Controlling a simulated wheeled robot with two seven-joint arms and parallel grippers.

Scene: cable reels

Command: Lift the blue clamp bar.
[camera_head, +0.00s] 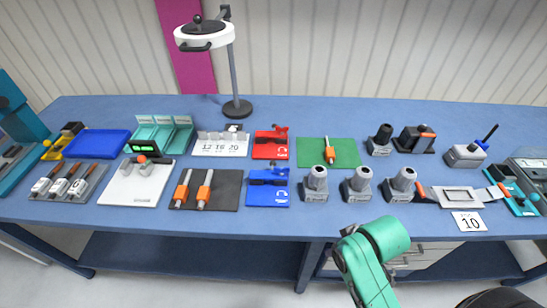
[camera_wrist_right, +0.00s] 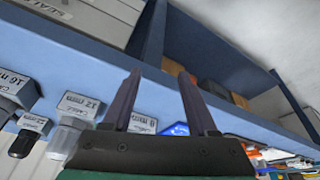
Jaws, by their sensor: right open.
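The blue clamp bar (camera_head: 268,176) sits on a blue base plate (camera_head: 267,197) near the table's front edge, left of the grey reel stands. A similar red clamp (camera_head: 271,136) stands behind it. My right arm comes in from the bottom of the head view, but its gripper is hidden there. In the right wrist view my right gripper (camera_wrist_right: 158,82) is open and empty, its two dark fingers apart. A small blue patch (camera_wrist_right: 176,129) shows between the fingers, farther off; I cannot tell whether it is the clamp bar or its plate. My left gripper is out of view.
Grey cable stands (camera_head: 315,185) stand right of the blue plate. A dark mat (camera_head: 222,192) with orange-handled tools lies to its left. A green mat (camera_head: 343,152) lies behind. A lamp (camera_head: 237,107) stands at the back. The table's front strip is mostly clear.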

